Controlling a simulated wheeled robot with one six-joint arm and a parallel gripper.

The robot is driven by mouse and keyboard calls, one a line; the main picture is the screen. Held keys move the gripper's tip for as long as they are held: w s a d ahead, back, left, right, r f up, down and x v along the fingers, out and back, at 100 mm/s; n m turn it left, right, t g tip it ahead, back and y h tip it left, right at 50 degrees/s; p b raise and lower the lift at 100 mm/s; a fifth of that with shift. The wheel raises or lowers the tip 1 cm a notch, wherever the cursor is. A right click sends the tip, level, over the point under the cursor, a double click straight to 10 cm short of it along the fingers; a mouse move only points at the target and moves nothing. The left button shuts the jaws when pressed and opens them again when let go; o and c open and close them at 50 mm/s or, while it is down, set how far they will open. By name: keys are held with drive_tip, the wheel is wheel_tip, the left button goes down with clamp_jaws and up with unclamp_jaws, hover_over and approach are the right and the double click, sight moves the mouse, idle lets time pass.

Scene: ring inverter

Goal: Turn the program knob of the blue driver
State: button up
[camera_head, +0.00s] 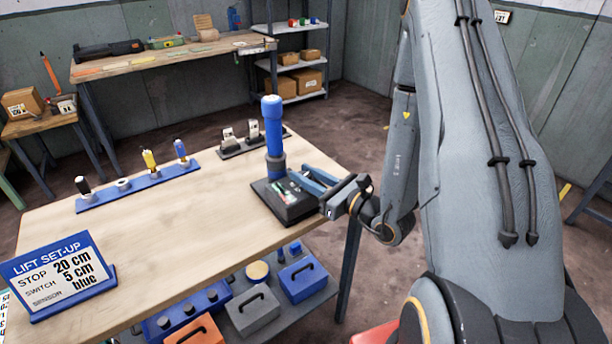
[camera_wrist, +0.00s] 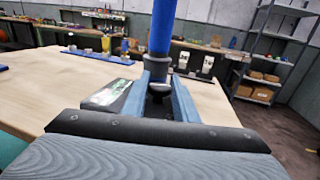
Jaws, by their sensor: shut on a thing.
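The blue driver (camera_head: 272,125) stands upright in a dark collar on a black base (camera_head: 287,212) with a green and white label, near the right edge of the table. In the wrist view the blue shaft (camera_wrist: 161,28) rises just beyond my fingers. My gripper (camera_head: 302,181) reaches in from the right, low beside the driver. In the wrist view my gripper (camera_wrist: 160,88) has its two blue-grey fingers on either side of a small dark knob (camera_wrist: 160,89) and is shut on it. The fingers hide the knob in the head view.
A blue rack (camera_head: 140,190) with several tools stands on the table's left, and a dark holder (camera_head: 252,146) with two devices behind the driver. A set-up sign (camera_head: 62,275) stands front left. The table middle is clear. A lower shelf holds several boxes.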

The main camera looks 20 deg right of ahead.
sight(311, 177)
drive_tip(key=shift+r, duration=0.1)
drive_tip(key=o, duration=1)
drive_tip(key=b+v, duration=0.2)
drive_tip(key=v, duration=0.4)
drive_tip(key=shift+s+d, duration=0.25)
drive_tip(key=shift+d, duration=0.05)
drive_tip(key=shift+s+d, duration=0.2)
drive_tip(key=shift+s, duration=0.35)
